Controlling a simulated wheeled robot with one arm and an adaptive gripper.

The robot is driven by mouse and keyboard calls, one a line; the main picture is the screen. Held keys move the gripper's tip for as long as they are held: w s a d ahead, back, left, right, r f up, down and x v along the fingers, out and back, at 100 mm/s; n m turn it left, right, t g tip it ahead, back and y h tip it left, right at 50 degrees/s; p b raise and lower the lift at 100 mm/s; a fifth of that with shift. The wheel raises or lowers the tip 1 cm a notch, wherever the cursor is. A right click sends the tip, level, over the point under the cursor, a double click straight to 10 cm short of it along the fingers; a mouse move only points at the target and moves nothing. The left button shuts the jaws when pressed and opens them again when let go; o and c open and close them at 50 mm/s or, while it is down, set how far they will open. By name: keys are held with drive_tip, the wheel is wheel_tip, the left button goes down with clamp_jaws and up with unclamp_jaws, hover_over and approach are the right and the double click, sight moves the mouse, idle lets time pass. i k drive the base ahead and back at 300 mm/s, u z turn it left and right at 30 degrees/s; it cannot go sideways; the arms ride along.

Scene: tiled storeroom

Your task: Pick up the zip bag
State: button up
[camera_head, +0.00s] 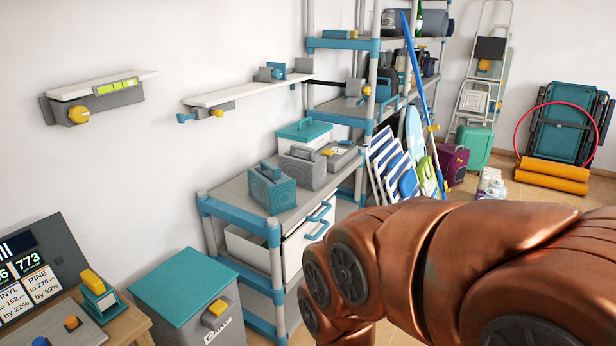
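I cannot make out a zip bag for certain in the head view. A small pale, partly clear cluster (491,184) stands on the floor by the far wall, too small to identify. My copper-coloured arm crosses the lower right of the picture. My gripper is not in view, so I cannot tell its state. The arm hides part of the floor and the lower right end of the near shelf unit.
A near shelf unit (234,203) bears a teal case (271,188) and a grey case (303,169). A teal-lidded bin (187,285) stands at front left beside a wooden table (131,328). A blue pole (419,80) leans on the tall rack (344,44).

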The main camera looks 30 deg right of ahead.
sight(309, 171)
drive_tip(key=z, duration=0.65)
drive_tip(key=i, duration=1.6)
drive_tip(key=u, duration=0.7)
